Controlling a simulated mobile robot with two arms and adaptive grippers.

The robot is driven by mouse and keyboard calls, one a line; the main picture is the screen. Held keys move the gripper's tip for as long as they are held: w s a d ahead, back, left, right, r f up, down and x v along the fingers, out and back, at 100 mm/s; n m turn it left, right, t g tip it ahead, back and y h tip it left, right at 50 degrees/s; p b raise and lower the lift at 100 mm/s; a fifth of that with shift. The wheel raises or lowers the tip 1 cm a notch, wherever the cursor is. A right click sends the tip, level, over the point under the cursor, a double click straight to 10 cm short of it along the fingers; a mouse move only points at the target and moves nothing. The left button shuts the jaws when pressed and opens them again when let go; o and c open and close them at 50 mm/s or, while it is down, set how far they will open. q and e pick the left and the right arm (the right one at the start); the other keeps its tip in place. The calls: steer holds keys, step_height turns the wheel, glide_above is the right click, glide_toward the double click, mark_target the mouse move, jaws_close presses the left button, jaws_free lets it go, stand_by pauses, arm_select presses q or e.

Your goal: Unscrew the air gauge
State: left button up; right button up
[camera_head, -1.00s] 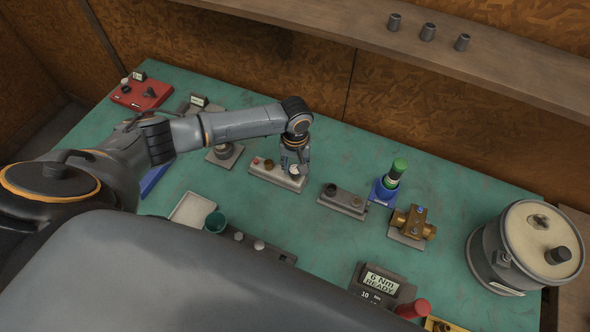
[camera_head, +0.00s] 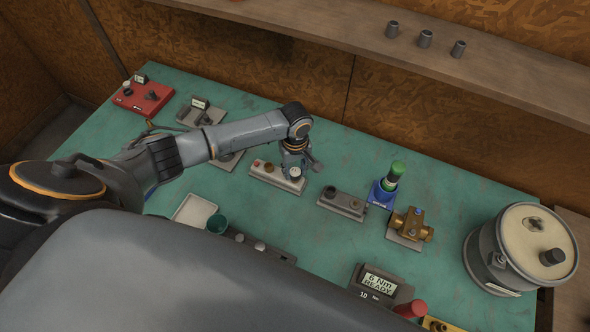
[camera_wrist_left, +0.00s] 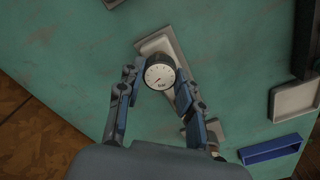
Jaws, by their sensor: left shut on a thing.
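The air gauge, with a round white dial and a dark rim, stands at the right end of a pale block (camera_head: 265,174) in the head view. In the left wrist view the air gauge (camera_wrist_left: 160,72) faces the camera, over the pale block (camera_wrist_left: 165,42). My left gripper (camera_wrist_left: 158,78) has one blue-grey finger on each side of the gauge's rim and is shut on it. In the head view the left gripper (camera_head: 296,164) is over the right end of the block. The gauge's thread is hidden. My right gripper is in neither view.
A grey block (camera_head: 341,202), a blue holder with a green-capped bottle (camera_head: 390,180) and a brass valve (camera_head: 411,225) stand to the right. A large round can (camera_head: 522,250) is at the far right.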

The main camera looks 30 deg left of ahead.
arm_select(q)
steer(key=n, duration=0.4)
steer(key=shift+n, duration=0.5)
steer(key=n, duration=0.5)
steer(key=o, duration=0.9)
steer(key=shift+r, duration=0.1)
